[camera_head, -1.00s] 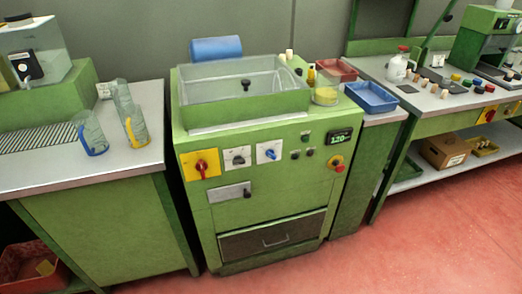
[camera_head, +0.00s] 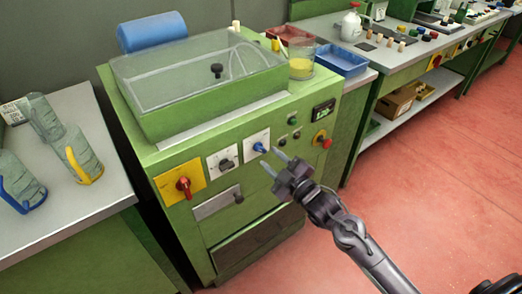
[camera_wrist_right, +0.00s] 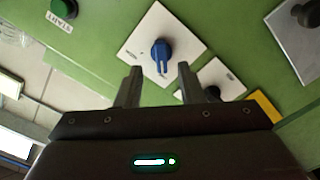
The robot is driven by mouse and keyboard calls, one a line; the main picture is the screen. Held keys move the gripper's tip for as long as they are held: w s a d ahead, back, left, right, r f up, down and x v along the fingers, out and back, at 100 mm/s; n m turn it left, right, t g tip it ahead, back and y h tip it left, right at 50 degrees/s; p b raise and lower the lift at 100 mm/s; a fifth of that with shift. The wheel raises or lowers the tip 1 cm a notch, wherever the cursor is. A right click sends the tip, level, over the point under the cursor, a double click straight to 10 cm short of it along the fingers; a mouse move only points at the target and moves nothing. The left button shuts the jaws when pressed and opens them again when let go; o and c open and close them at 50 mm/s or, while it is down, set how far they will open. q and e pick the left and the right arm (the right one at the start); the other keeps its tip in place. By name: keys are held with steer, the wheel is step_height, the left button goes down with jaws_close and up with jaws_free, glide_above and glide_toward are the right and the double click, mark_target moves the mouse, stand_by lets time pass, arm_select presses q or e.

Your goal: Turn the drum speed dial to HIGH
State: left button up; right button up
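A blue dial (camera_head: 259,147) on a white plate sits on the green machine's front panel. In the right wrist view the blue dial (camera_wrist_right: 162,52) shows between and beyond the fingertips, with a pale pointer mark; the plate's lettering is too small to read. A black dial (camera_head: 226,164) on another white plate is to its left. I cannot tell from lettering which is the drum speed dial. My right gripper (camera_head: 274,161) is open and empty, just in front of the blue dial, apparently not touching it. My left gripper is out of view.
A red switch (camera_head: 184,185) on a yellow plate is at the panel's left. A green START button (camera_wrist_right: 64,9), a display (camera_head: 323,112) and a red-and-yellow knob (camera_head: 321,138) are nearby. A clear-lidded tub (camera_head: 200,85) tops the machine. The red floor in front is open.

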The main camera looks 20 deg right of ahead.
mark_target(262, 151)
steer(key=shift+x, duration=2.3)
steer(key=shift+c, duration=0.3)
steer(key=c, duration=0.6)
